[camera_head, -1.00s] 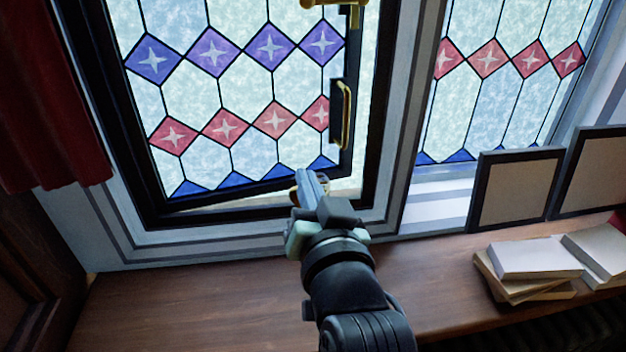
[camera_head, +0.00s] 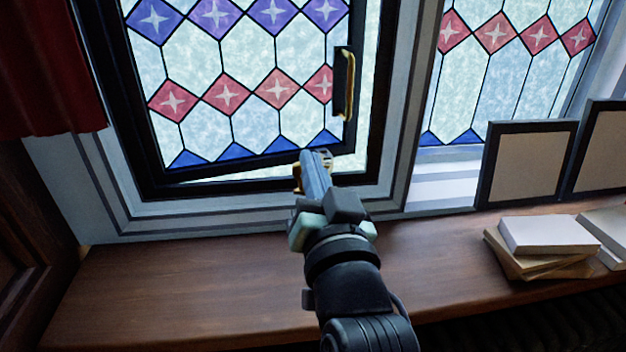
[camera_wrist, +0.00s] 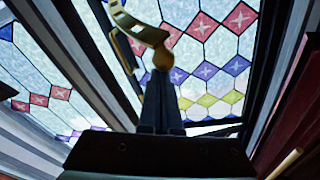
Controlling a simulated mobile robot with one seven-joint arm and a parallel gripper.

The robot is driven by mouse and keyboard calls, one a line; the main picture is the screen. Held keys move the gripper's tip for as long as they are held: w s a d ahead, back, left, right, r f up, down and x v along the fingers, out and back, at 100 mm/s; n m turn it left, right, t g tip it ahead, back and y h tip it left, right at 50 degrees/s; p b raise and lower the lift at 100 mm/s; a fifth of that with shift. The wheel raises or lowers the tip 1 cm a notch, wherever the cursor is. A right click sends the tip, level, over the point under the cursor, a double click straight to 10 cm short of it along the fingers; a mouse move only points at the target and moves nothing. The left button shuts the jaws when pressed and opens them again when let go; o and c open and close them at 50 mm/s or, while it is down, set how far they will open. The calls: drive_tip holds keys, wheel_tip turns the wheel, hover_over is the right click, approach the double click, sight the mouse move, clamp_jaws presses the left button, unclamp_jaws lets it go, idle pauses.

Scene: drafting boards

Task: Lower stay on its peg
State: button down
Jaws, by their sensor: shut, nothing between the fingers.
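The leaded casement window (camera_head: 228,133) stands slightly ajar, with a pale gap along its bottom edge. Brass (camera_head: 297,178) shows beside my fingertips at its lower right corner, probably part of the stay; my gripper hides most of it, and I cannot see the peg. My gripper (camera_head: 318,160) is shut and empty, pointing up at this corner. In the wrist view, my closed fingers (camera_wrist: 160,80) reach toward a round brass knob (camera_wrist: 163,58), close to or touching it. A curved brass bar (camera_wrist: 138,25) lies just beyond; I cannot tell if it belongs to the stay.
A brass handle (camera_head: 348,85) on a dark plate is on the window's right stile. A red curtain (camera_head: 45,75) hangs left. The sill's left and middle are clear.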

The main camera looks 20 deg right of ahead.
wheel_tip(320, 180, down, 8)
drive_tip(key=s+t+h+b, duration=0.1)
drive_tip(key=s+t+b, duration=0.1)
drive_tip(key=b, duration=1.3)
drive_tip(key=shift+f+m+t, duration=0.15)
drive_tip(key=shift+m+t, duration=0.15)
drive_tip(key=shift+t, duration=0.4)
drive_tip(key=shift+a, duration=0.1)
